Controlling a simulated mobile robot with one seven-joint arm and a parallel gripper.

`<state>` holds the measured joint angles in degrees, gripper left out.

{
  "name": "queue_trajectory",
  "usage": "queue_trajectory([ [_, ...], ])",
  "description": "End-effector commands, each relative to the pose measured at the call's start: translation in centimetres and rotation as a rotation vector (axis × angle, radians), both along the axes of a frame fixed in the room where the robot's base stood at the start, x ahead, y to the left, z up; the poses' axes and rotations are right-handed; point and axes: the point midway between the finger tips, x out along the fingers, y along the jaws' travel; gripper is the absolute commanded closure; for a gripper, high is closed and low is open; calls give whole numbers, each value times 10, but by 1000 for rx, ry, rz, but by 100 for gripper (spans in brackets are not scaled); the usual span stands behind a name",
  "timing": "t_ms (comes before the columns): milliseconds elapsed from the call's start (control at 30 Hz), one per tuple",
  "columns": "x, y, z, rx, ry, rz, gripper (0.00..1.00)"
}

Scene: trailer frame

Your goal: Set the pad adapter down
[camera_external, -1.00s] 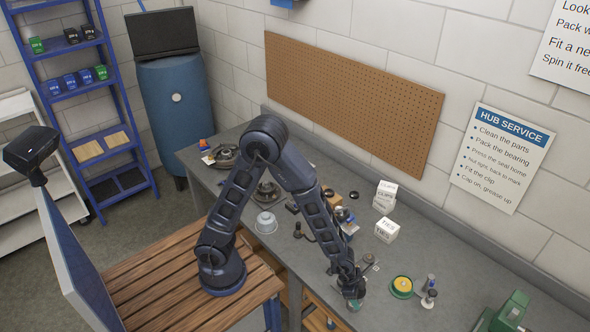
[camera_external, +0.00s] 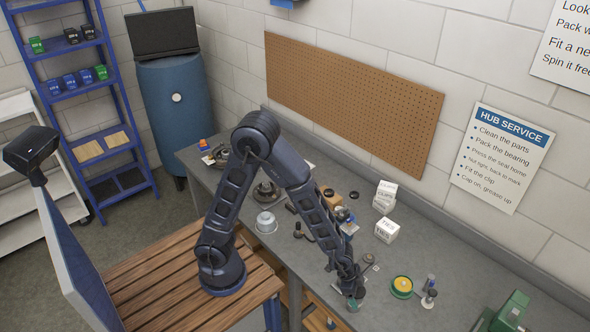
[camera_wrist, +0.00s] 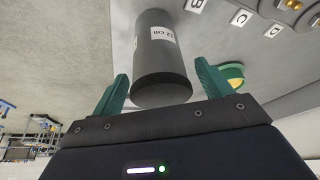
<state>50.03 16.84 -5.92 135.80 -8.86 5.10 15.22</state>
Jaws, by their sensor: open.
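My gripper (camera_external: 353,301) is over the front part of the grey bench, low near its surface. In the wrist view my gripper (camera_wrist: 162,82) is open, its two green fingers on either side of the near end of a dark grey cylinder (camera_wrist: 160,62). The cylinder has a white label with writing in cm. Gaps show between it and both fingers. I cannot tell for sure whether this cylinder is the pad adapter. In the external view I cannot make it out beside my gripper.
A green and yellow round tin (camera_external: 402,286) stands right of my gripper, with small upright parts (camera_external: 429,298) beyond it. White boxes (camera_external: 386,229) stand behind. A green machine (camera_external: 510,312) is at the right. Lettered brass-filled holders (camera_wrist: 285,12) show in the wrist view.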

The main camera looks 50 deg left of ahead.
Motion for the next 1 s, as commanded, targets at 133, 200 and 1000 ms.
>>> queue_trajectory([
  [133,-3,7,20,-2,-3,-1,22],
  [200,-5,10,28,-1,-2,-1,22],
  [1000,-18,34,92,1,0,0,22],
])
